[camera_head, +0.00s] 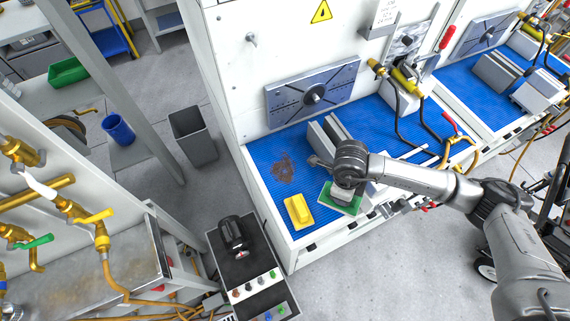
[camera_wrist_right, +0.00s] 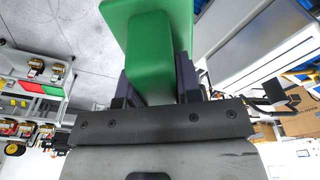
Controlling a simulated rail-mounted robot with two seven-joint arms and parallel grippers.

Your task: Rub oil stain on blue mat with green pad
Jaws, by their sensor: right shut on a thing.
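The dark brown oil stain (camera_head: 284,167) lies on the left part of the blue mat (camera_head: 262,150) on the white bench. My right gripper (camera_head: 345,184) points down over the mat's front edge, to the right of the stain. It is shut on the green pad (camera_head: 353,210), which is apart from the stain. Whether the pad touches the mat I cannot tell. In the right wrist view the green pad's handle (camera_wrist_right: 150,60) sits between the fingers. My left gripper is not in view.
A yellow pad (camera_head: 298,211) lies on the mat just left of the green pad. Grey metal blocks (camera_head: 330,135) stand behind my right gripper. A grey plate (camera_head: 312,93) is fixed to the wall behind the stain. The mat around the stain is clear.

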